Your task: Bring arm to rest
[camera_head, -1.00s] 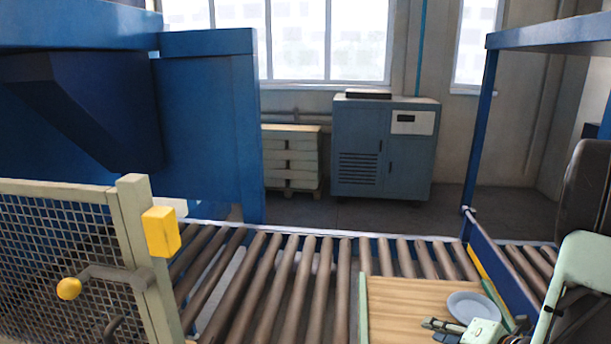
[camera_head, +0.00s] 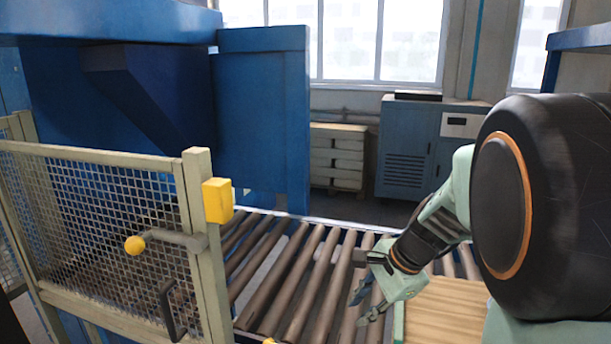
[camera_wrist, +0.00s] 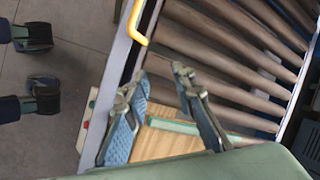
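My arm crosses the right side of the head view, bent, with its large dark round joint close to the camera. My gripper (camera_head: 361,309) hangs over the roller conveyor, at the left edge of the wooden board (camera_head: 445,312). Its two fingers are spread apart with nothing seen between them. In the wrist view my gripper (camera_wrist: 163,120) also shows open, with the wooden board (camera_wrist: 160,145) behind the fingers. No plate is visible now; my arm covers the right part of the board.
The roller conveyor (camera_head: 300,262) runs across the middle. A mesh guard (camera_head: 110,215) with a yellow-knobbed handle (camera_head: 135,246) stands left, before a blue machine (camera_head: 262,120). A grey cabinet (camera_head: 405,150) and stacked pale slabs (camera_head: 338,158) stand behind. A yellow rail (camera_wrist: 134,22) shows in the wrist view.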

